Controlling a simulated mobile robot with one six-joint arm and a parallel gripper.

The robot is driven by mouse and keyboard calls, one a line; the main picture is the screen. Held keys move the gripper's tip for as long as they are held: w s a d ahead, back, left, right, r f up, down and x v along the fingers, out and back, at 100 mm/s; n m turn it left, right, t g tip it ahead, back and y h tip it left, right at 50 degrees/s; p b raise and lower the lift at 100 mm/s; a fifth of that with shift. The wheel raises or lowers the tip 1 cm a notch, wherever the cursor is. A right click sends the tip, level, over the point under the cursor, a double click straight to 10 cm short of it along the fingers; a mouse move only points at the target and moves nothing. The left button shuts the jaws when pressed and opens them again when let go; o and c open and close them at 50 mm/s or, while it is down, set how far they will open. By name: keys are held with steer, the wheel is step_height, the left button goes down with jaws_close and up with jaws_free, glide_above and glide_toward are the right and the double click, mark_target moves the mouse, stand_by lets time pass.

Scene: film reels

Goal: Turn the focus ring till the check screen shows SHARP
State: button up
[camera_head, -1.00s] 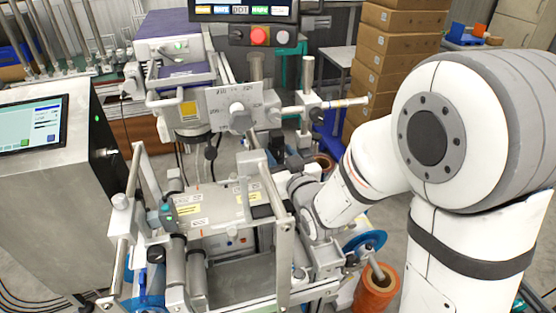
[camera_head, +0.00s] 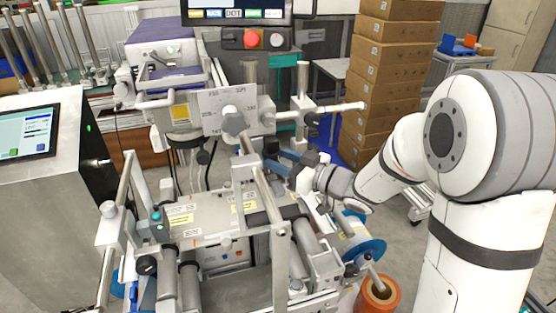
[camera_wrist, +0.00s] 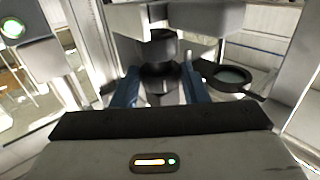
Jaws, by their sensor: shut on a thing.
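In the wrist view my gripper (camera_wrist: 160,88) has its two blue fingers closed around the sides of a dark round part, which I take to be the focus ring (camera_wrist: 159,70). It sits below a pale block. In the head view my gripper (camera_head: 280,166) is at the machine's middle, right of and below the plate with a grey knob (camera_head: 234,121); the ring there is mostly hidden. A display (camera_head: 237,13) is cut off at the top edge, and a touch screen (camera_head: 27,133) stands at the left. No SHARP reading is legible on either.
The machine's metal frame bars (camera_head: 262,190) stand close to my gripper. A blue reel (camera_head: 362,246) and an orange roll (camera_head: 378,294) are at the lower right. Stacked cartons (camera_head: 384,85) stand behind. A round dark-rimmed part (camera_wrist: 228,77) is right of the fingers.

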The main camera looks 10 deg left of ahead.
stand_by(0.4)
steer(key=o, duration=1)
steer(key=shift+s, duration=0.1)
